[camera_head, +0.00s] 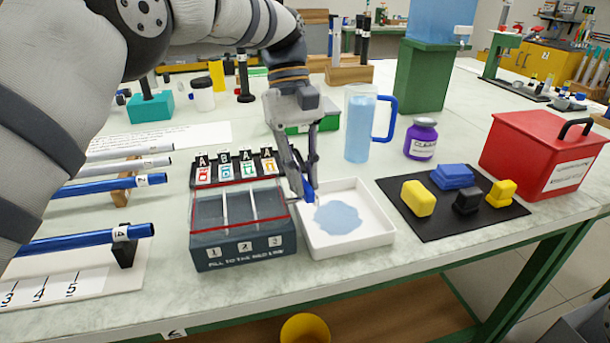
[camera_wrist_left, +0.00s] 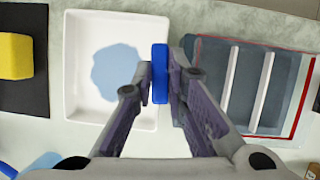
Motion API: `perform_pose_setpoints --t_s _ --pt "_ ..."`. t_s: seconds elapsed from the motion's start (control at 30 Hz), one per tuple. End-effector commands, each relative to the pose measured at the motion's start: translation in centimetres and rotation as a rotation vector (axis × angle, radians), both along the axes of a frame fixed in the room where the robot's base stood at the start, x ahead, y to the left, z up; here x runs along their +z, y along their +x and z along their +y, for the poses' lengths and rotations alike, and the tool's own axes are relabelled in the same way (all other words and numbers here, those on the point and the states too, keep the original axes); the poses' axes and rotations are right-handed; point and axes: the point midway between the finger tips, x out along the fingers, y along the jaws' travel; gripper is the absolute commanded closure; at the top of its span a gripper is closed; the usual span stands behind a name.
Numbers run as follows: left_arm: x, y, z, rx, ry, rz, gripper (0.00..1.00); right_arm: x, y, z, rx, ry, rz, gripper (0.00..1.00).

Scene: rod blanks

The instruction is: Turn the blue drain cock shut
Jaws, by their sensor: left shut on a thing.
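The blue drain cock (camera_head: 309,194) is on the right side of the dark three-compartment tank (camera_head: 240,250), at the edge of the white tray (camera_head: 378,240). In the left wrist view the cock (camera_wrist_left: 160,75) shows as a narrow upright blue bar between the fingers. My left gripper (camera_head: 303,188) points down from above and is shut on the cock; it also shows in the left wrist view (camera_wrist_left: 160,84). A pale blue puddle (camera_head: 338,217) lies in the tray. The fingers hide part of the cock. My right gripper is not in view.
A jug of blue water (camera_head: 358,130) and a purple jar (camera_head: 421,140) stand behind the tray. A black mat (camera_head: 440,227) with yellow, blue and black blocks lies to the right, near a red box (camera_head: 535,155). Blue-and-white rods (camera_head: 90,242) lie left of the tank.

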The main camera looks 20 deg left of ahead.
Motion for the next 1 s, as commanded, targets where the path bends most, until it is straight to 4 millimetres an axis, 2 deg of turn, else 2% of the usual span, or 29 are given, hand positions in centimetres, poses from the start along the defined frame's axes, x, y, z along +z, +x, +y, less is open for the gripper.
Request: perform_pose_setpoints --t_s 0.3,0.87,0.9,0.97,1.0 --pt "-0.17 -0.03 0.05 -0.111 0.002 0.002 1.0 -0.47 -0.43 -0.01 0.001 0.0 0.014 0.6" --pt "-0.08 -0.05 0.07 -0.134 0.001 0.0 1.0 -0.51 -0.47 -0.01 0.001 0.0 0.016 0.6" --pt "-0.08 -0.05 0.07 -0.134 0.001 0.0 0.78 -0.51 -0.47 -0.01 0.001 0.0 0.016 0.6" --pt "-0.08 -0.05 0.07 -0.134 0.001 0.0 0.67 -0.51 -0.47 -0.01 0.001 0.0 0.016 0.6" --pt "-0.08 -0.06 0.07 -0.134 0.001 0.0 0.67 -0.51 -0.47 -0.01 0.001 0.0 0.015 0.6"
